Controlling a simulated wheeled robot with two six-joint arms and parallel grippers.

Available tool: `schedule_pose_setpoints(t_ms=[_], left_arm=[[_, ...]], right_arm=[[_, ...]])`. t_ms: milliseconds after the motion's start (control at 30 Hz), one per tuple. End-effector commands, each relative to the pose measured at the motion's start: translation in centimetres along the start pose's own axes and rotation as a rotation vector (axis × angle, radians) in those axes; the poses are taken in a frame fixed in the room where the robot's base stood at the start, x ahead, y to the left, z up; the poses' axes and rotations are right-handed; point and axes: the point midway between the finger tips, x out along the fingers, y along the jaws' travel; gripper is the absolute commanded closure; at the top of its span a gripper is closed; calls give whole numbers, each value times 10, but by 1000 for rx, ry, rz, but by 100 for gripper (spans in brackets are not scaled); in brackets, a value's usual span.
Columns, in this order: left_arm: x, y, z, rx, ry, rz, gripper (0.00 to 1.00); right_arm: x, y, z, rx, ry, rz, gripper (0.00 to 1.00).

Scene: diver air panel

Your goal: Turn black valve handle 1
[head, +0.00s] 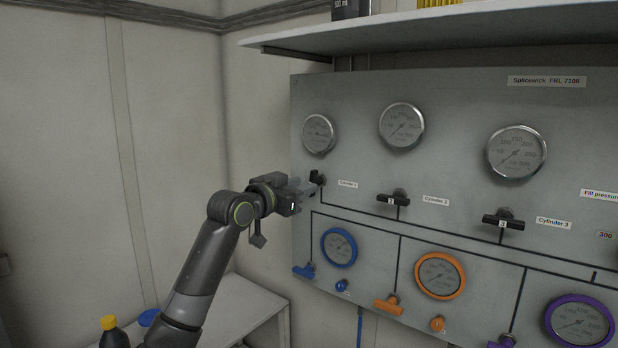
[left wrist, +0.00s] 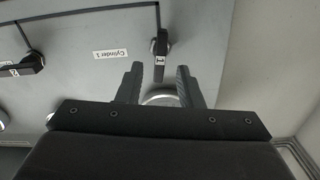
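Black valve handle 1 (head: 317,178) is on the grey panel, below the leftmost upper gauge, beside the "Cylinder 1" label. In the left wrist view the handle (left wrist: 161,48) points along its black line, while black handle 2 (left wrist: 28,65) lies across its own line. My left gripper (head: 306,187) is at handle 1, partly hiding it in the head view. In the left wrist view its fingers (left wrist: 159,68) are apart, one on each side of the handle's near end, with visible gaps. I cannot tell how deep the handle sits between them. My right gripper is not in view.
Black handles 2 (head: 393,200) and 3 (head: 503,221) are to the right. Blue (head: 303,271) and orange (head: 388,305) handles are below. A shelf (head: 430,32) juts out above the panel. A white table (head: 240,305) with a yellow-capped bottle (head: 112,334) stands at lower left.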

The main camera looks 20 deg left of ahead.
Motion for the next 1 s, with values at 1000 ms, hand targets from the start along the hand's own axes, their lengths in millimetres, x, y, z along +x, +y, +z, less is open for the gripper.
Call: schedule_pose_setpoints(t_ms=[1000], left_arm=[[36,0,0,0,0,0,100]], right_arm=[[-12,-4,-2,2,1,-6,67]])
